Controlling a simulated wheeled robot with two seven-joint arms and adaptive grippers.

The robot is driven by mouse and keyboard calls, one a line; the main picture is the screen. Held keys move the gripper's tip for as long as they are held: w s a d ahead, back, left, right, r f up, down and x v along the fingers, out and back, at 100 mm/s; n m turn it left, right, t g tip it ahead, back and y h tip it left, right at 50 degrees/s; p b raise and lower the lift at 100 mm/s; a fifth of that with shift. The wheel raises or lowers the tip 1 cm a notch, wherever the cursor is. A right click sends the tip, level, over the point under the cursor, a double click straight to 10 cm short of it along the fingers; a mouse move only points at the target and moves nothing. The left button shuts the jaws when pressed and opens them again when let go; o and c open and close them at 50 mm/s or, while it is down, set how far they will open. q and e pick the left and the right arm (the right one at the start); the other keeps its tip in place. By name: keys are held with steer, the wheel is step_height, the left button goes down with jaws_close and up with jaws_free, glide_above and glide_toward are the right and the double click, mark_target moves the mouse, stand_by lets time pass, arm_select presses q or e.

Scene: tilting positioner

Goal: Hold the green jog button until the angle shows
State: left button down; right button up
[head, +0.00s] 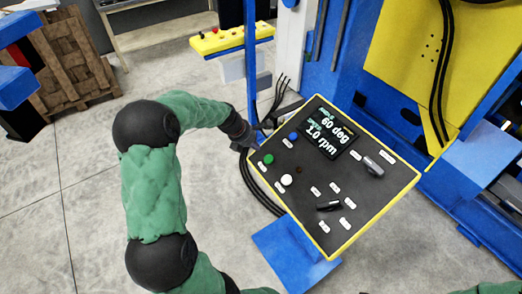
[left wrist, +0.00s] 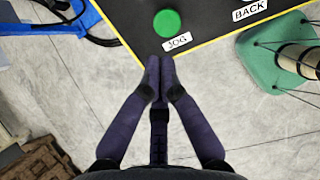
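The green jog button (head: 268,159) sits near the left edge of a tilted dark control panel (head: 310,215) with a yellow rim. In the left wrist view the round green button (left wrist: 167,23) is above a white JOG label (left wrist: 178,42). My left gripper (left wrist: 160,62) is shut and empty, its fingertips at the panel's edge, just short of the label and apart from the button in the picture. In the head view the left gripper (head: 241,143) is beside the panel's left edge, partly hidden by its wrist. The display (head: 326,133) reads 60 deg and 1.0 rpm. My right gripper is not in view.
A white button (head: 287,180), a blue button (head: 293,135), a black switch (head: 329,206) and a grey switch (head: 373,166) share the panel. A blue post (head: 251,70) and black cables stand behind my left wrist. A yellow machine plate (head: 415,50) is at the back right.

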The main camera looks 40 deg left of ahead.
arm_select(q)
steer(key=shift+v, duration=1.75)
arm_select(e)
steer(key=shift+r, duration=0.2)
arm_select(q)
steer(key=shift+d, duration=0.1)
